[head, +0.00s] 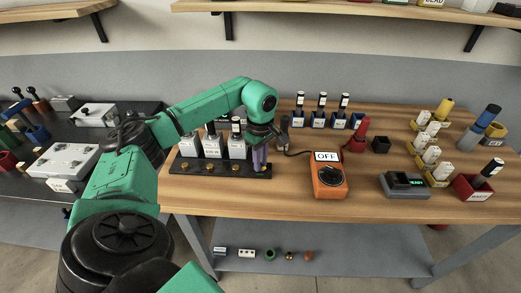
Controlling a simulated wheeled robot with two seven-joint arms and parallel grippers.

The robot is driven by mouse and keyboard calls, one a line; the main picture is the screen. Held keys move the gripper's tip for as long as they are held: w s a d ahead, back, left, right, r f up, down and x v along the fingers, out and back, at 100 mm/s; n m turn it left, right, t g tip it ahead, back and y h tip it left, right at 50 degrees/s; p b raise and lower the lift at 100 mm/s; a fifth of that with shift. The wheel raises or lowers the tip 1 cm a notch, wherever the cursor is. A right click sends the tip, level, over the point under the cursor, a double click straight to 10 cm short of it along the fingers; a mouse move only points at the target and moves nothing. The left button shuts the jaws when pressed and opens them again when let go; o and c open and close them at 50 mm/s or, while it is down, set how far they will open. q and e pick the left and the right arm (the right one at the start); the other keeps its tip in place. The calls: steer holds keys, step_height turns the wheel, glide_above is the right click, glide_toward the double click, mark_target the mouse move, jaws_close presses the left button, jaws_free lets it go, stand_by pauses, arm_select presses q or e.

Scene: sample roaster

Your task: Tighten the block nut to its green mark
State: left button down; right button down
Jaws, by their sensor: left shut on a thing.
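My left arm comes in from the left and reaches over the right end of a black rack (225,172). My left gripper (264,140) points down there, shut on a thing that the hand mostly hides. A narrow purple piece (260,158) shows just below the gripper, at the rack's right end; I cannot tell if it is the thing held. White labelled blocks (238,147) with dark tops stand on the rack, left of the gripper. I cannot make out the block nut or its green mark. My right gripper is not in view.
A dark upright piece (284,132) stands close right of the gripper. A cable runs from there towards an orange box (329,182) reading OFF. A grey device (404,186) and a red holder (475,188) stand further right. The wooden front edge is clear.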

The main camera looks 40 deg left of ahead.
arm_select(q)
steer(key=m, duration=0.5)
steer(key=shift+w+a+r, duration=0.1)
steer(key=shift+r, duration=0.05)
stand_by(1.0)
steer(key=c, duration=0.8)
jaws_free()
steer(key=shift+o, duration=0.2)
step_height(320, 180, up, 14)
steer(key=shift+r+p, duration=0.25)
steer(key=shift+p, duration=0.1)
